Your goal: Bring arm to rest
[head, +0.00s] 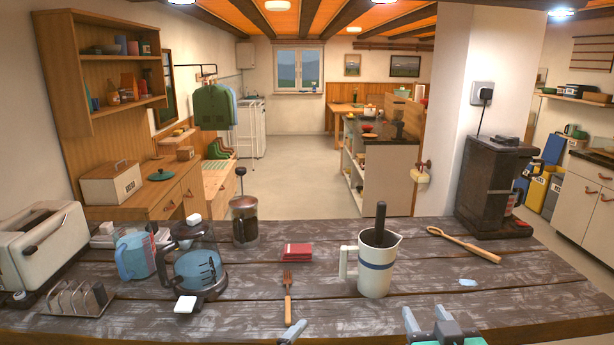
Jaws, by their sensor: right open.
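My right gripper (426,322) shows at the bottom edge of the head view, right of centre. Its pale grey fingertips stand apart with nothing seen between them, and green parts show beside them. The rest of my right arm is out of frame. A small pale grey tip (293,332) shows at the bottom edge below the fork; I cannot tell what it belongs to. I cannot make out my left gripper.
The front right is mostly clear.

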